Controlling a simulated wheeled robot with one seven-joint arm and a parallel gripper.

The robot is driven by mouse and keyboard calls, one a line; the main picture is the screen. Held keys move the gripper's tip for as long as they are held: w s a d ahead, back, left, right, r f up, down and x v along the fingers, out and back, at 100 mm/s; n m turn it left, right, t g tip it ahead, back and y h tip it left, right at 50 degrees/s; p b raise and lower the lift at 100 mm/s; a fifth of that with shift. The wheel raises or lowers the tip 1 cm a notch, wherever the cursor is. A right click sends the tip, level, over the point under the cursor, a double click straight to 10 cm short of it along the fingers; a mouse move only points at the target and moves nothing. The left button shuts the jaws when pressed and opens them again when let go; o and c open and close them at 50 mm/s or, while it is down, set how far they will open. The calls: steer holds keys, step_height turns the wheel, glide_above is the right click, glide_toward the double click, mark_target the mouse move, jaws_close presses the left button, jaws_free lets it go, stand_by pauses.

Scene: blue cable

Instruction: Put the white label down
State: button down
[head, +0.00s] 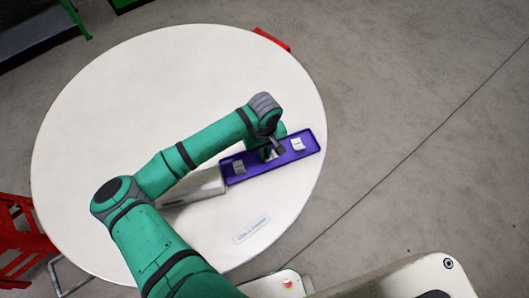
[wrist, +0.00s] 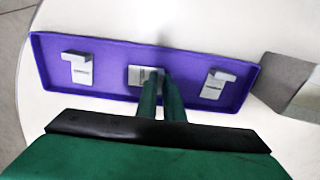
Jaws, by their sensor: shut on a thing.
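A purple tray (head: 312,136) lies near the right edge of the round white table; its rim also shows in the wrist view (wrist: 100,42). My gripper (head: 268,153) is over the middle of the tray. In the wrist view, my green fingers (wrist: 160,82) are shut on the middle white label (wrist: 136,76), a small pale piece partly hidden by them. I cannot tell whether it touches the tray floor. Two similar white pieces sit in the tray, one on each side, at the left (wrist: 79,69) and right (wrist: 215,84) in the wrist view.
A white box-like block (head: 195,188) stands beside the tray's left end; a grey and white block shows at the right in the wrist view (wrist: 285,80). A printed sign (head: 252,230) lies near the table's front. The table's left half (head: 95,115) is clear.

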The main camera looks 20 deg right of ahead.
steer(key=shift+f, duration=0.1)
steer(key=c, duration=2.3)
jaws_free()
steer(key=shift+f, duration=0.1)
steer(key=o, duration=0.4)
steer(key=shift+s, duration=0.1)
steer(key=shift+a, duration=0.1)
